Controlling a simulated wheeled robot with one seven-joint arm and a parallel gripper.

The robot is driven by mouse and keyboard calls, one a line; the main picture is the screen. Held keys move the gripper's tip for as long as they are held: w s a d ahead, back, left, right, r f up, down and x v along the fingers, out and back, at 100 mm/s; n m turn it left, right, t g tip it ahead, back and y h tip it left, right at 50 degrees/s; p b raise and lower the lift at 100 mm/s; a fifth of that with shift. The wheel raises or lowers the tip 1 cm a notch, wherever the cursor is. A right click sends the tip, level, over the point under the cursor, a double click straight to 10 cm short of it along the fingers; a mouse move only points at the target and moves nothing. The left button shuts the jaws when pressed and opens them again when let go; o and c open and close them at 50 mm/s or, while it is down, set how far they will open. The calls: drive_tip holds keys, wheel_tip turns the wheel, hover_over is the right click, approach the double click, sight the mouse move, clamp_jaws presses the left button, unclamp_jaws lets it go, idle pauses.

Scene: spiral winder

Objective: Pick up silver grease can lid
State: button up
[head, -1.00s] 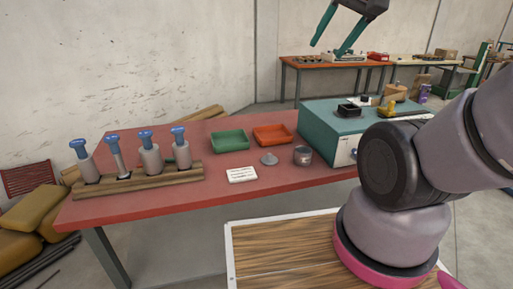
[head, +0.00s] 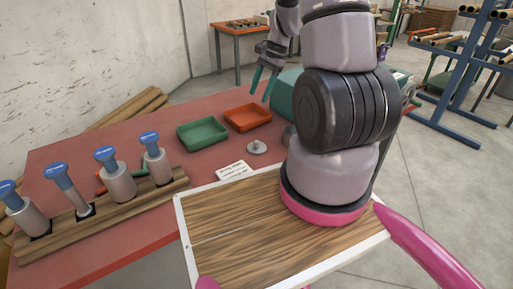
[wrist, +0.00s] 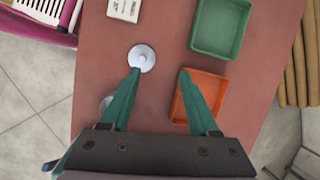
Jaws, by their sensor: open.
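The silver grease can lid (head: 257,147), a small round disc with a raised knob, lies flat on the red table. In the wrist view the lid (wrist: 141,58) appears just beyond the tip of the left finger. My gripper (head: 262,88) hangs above the table behind the lid in the head view, its teal fingers apart. In the wrist view my gripper (wrist: 160,72) is open and nothing is between its fingers. The grey can (head: 289,134) stands right of the lid, partly hidden by my arm; the left finger partly covers it in the wrist view (wrist: 105,103).
A green tray (head: 203,134) and an orange tray (head: 247,117) sit behind the lid. A white card (head: 234,170) lies left of it. A wooden rack (head: 112,207) holds several blue-topped tools. A teal box (head: 285,92) is partly behind my arm.

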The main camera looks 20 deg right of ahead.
drive_tip(key=m+g, duration=0.1)
drive_tip(key=m, duration=0.1)
approach(258, 141)
drive_tip(key=x, duration=0.3)
drive_tip(key=shift+w+f, duration=0.15)
drive_tip(key=shift+f, duration=0.2)
drive_tip(key=shift+x, duration=2.9)
drive_tip(key=shift+r, duration=0.1)
clamp_jaws()
